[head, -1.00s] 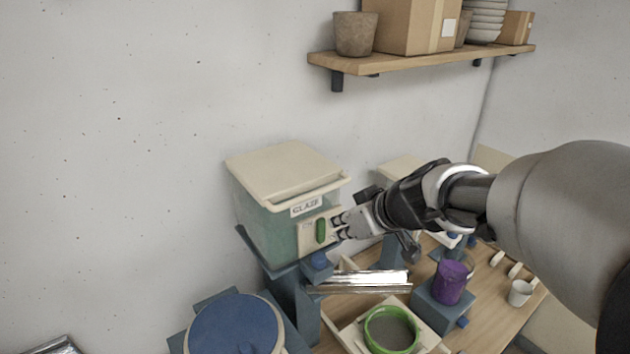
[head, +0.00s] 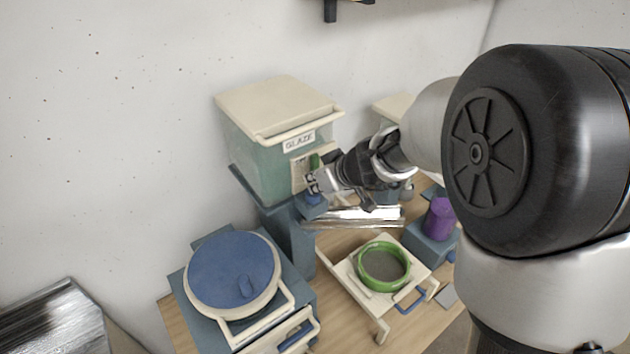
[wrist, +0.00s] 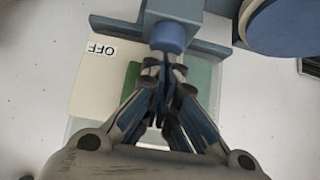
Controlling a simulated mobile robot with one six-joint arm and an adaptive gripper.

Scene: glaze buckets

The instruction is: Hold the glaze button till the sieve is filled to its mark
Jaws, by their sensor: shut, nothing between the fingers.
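The glaze bucket (head: 262,150), a pale green box with a cream lid, stands on a blue stand and carries a GLAZE label. A green switch (head: 314,161) is on its front panel; the wrist view shows an OFF label (wrist: 101,48) beside this switch (wrist: 131,80). A blue button (head: 313,200) sits below the panel and also shows in the wrist view (wrist: 168,37). My gripper (head: 311,184) is shut and empty, fingertips close at the button; I cannot tell if they touch. The green-rimmed sieve (head: 382,246) has a grey inside; no mark is discernible.
A shiny metal chute (head: 355,217) runs between the bucket and the sieve's cream stand (head: 347,275). A blue round-lidded container (head: 233,270) stands at front left. A purple cup (head: 439,218) is on a blue block at right. My arm hides much of the right side.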

